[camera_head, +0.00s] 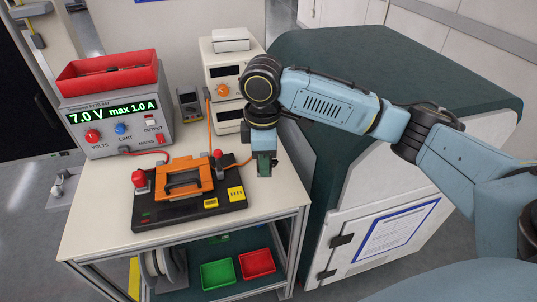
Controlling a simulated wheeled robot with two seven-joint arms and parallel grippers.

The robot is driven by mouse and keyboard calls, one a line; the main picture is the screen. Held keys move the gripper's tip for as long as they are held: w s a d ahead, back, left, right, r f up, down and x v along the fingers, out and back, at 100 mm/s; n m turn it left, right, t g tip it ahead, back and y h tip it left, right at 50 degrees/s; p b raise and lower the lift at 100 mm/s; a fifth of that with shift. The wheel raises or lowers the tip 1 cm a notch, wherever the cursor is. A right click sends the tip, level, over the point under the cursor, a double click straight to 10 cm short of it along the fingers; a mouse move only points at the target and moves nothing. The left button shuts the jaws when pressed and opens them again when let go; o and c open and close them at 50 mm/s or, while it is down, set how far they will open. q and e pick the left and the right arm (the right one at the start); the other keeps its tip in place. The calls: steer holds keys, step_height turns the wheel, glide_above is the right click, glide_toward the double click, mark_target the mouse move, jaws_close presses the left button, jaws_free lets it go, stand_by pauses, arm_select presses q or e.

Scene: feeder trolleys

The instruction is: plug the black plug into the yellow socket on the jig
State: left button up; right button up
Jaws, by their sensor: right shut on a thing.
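The jig is a black base plate (190,212) on the trolley top, carrying an orange clamp (190,180) with a black handle. A yellow socket block (236,194) with dark holes sits at its right end, and a smaller yellow block (210,204) lies left of it. My right gripper (264,168) points down above the trolley top, right of and behind the yellow socket block, apart from it. It is shut on the black plug, which is mostly hidden by the fingers. An orange cable (238,164) runs from the jig side toward the gripper. My left gripper is not in view.
A power supply (115,120) with a red bin (108,75) on top stands at the back left. A multimeter (189,104) and white instruments (222,70) stand behind. A large green-topped cabinet (400,75) is close on the right. Green and red bins (217,273) sit on the lower shelf.

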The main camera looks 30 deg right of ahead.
steer(key=a+m, duration=0.1)
steer(key=m, duration=0.3)
steer(key=s+a+m, duration=0.1)
steer(key=m, duration=0.3)
steer(key=s+a+r+m, duration=0.1)
steer(key=m, duration=0.3)
steer(key=shift+m, duration=0.3)
steer(key=shift+s, duration=0.1)
